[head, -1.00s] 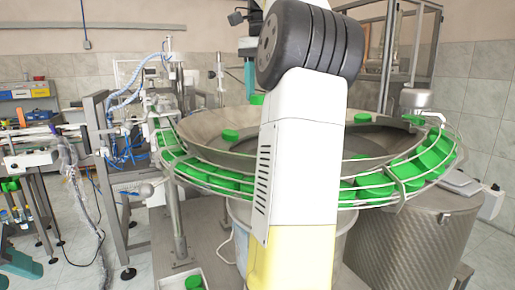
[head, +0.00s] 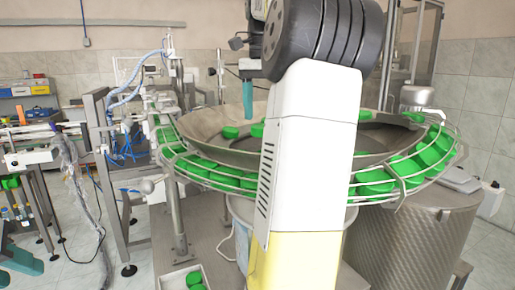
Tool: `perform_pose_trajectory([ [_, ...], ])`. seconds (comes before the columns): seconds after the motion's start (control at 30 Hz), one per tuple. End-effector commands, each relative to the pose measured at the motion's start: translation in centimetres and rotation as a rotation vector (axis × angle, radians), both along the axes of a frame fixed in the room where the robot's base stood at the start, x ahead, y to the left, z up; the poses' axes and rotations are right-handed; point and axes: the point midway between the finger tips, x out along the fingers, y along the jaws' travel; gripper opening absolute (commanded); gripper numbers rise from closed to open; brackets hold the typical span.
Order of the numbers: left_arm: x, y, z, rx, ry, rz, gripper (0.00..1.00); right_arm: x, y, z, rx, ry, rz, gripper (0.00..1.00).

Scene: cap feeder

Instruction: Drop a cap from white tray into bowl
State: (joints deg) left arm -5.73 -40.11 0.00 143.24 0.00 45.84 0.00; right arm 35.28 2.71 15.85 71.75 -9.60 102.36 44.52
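The wide metal bowl (head: 200,128) stands in the middle, partly hidden by my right arm. My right gripper (head: 250,112) hangs over it; one teal finger shows, set out to the side, and my arm covers the rest. A green cap (head: 257,130) lies just below and right of that finger, apart from it, in the bowl. Another green cap (head: 230,132) lies in the bowl to its left. The white tray (head: 166,283) with green caps (head: 194,278) is at the bottom edge, cut off. My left gripper (head: 20,262) is partly visible at the lower left; its fingers are unclear.
A railed track (head: 215,183) full of green caps curves around the bowl. A metal stand (head: 100,150) with hoses is on the left. A large steel drum (head: 400,245) stands at the right. A round metal device (head: 416,95) sits at the bowl's right rim.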

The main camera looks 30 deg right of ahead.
Motion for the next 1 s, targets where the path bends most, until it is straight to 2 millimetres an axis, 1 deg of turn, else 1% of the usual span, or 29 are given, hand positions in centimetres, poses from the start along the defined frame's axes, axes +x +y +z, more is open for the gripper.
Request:
perform_pose_trajectory([
  [0.4, 0.0, 0.0, 0.0, 0.0, 0.0, 0.0, 0.36, 0.0, 0.0, 0.2, 0.0, 0.0, 0.0, 0.78],
  [0.57, 0.0, 0.0, 0.0, 0.0, 0.0, 0.0, 0.36, 0.1, 0.0, 1.6, 0.0, -0.001, 0.0, 0.78],
  [0.73, 0.0, 0.0, 0.0, 0.0, 0.0, 0.0, 0.36, 0.1, 0.0, 3.5, -0.001, -0.001, 0.0, 0.78],
  [1.0, 0.0, 0.0, 0.0, 0.0, 0.0, 0.0, 0.36, -3.3, 2.8, 4.0, -0.002, 0.0, 0.0, 0.78],
])
